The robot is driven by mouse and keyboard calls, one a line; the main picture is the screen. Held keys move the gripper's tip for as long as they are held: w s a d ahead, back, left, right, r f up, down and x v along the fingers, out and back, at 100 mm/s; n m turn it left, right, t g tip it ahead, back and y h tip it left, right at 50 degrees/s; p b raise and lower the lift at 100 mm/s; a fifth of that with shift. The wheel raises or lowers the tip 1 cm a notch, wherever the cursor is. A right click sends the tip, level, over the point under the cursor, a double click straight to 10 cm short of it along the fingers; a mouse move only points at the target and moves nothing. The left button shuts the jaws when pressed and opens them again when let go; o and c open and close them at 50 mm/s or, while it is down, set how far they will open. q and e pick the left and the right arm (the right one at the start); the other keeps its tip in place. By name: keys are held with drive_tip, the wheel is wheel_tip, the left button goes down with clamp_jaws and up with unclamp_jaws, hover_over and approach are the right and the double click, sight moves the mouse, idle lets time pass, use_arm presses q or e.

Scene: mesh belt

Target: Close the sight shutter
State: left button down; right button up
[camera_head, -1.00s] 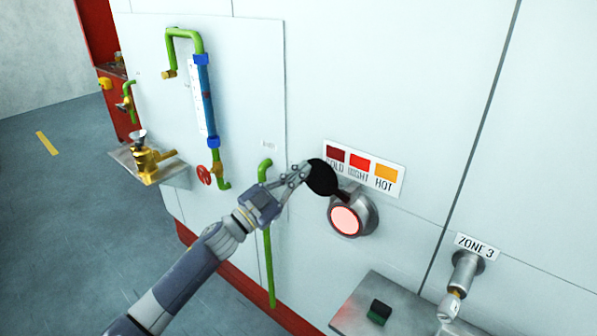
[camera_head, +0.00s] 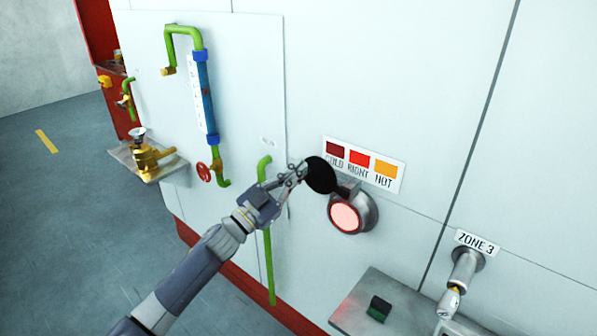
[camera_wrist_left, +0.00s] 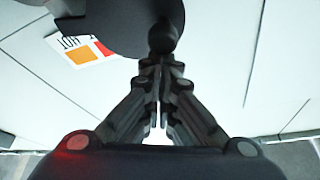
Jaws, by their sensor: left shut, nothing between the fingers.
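The sight shutter is a black round disc (camera_head: 321,175) on a short dark arm, swung up and to the left of the sight port. The sight port (camera_head: 345,217) is a metal ring with a glowing pinkish-red window, and the window is uncovered. My left gripper (camera_head: 299,170) is shut and empty, with its fingertips at the left edge of the disc. In the left wrist view the fingers (camera_wrist_left: 160,62) are together just below a dark rounded knob (camera_wrist_left: 163,38) by the disc. I cannot tell whether they touch it. My right gripper is not in view.
A COLD/RIGHT/HOT colour card (camera_head: 388,171) is on the wall behind the disc. A green pipe (camera_head: 267,255) runs down behind my left wrist. A metal shelf (camera_head: 360,300) with a dark green block (camera_head: 379,310) juts out below the port. A ZONE 3 fitting (camera_head: 466,265) is at right.

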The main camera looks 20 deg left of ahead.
use_arm(q)
wheel_tip(320, 180, down, 10)
drive_tip(key=r+n+t+y+b, duration=0.15)
drive_tip(key=n+y, duration=0.55)
drive_tip(key=n, duration=0.8)
drive_tip(key=s+d+f+n+g+y+p, duration=0.1)
drive_tip(key=s+d+f+n+y, duration=0.1)
drive_tip(key=d+f+n+y, duration=0.2)
drive_tip(key=shift+s+d+f+n, duration=0.2)
drive_tip(key=shift+d+f+n, duration=1.05)
drive_tip(key=shift+f+n, duration=1.1)
drive_tip(key=shift+r+n, duration=0.3)
drive_tip(key=shift+n, duration=0.05)
